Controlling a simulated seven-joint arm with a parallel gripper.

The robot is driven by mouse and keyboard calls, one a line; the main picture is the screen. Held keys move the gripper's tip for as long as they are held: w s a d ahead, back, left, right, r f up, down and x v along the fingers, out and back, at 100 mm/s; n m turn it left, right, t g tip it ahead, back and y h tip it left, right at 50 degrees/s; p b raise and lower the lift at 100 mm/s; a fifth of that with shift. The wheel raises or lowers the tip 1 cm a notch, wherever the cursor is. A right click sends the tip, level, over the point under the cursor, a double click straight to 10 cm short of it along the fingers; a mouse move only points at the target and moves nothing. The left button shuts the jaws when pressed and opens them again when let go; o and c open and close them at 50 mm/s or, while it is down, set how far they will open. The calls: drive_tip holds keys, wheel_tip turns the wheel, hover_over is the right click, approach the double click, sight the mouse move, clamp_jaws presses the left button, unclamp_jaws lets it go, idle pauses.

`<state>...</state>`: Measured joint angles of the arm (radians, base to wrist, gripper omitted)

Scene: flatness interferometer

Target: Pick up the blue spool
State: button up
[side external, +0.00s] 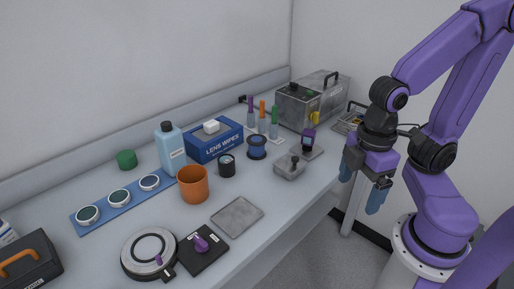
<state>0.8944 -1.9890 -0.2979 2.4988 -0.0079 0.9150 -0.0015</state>
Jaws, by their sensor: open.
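The blue spool (257,152) is a dark blue round piece with a wide top rim. It stands upright on the bench, in front of the blue lens wipes box's right end. My gripper (360,189) is open with nothing between its blue-tipped fingers. It hangs at the right, apart from the spool, and appears beyond the bench's front edge. No other thing hides the spool's top.
A black cylinder (226,166) stands left of the spool, and a grey metal box (289,167) stands right of it in front. Marker-like tools (262,110) stand behind. An orange cup (193,187) and a blue bottle (170,150) are farther left.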

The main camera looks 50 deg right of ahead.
drive_tip(key=w+d+f+n+t+h, duration=0.2)
drive_tip(key=w+h, duration=0.2)
drive_tip(key=w, duration=0.8)
drive_tip(key=n+t+h, duration=0.6)
drive_tip(key=n+h, duration=0.1)
drive_tip(key=n, duration=0.3)
hover_over(256, 149)
drive_tip(key=f, duration=0.8)
drive_tip(key=shift+s+a+f, duration=0.15)
drive_tip(key=shift+a+f, duration=0.05)
drive_tip(key=shift+f, duration=2.45)
wheel_tip(256, 149, down, 2)
drive_tip(key=shift+f, duration=0.2)
drive_tip(key=shift+x, duration=1.1)
drive_tip(key=shift+w+d+f, duration=0.2)
drive_tip(key=shift+w+d, duration=0.1)
drive_tip(key=shift+d, duration=0.05)
drive_tip(key=c, duration=1.2)
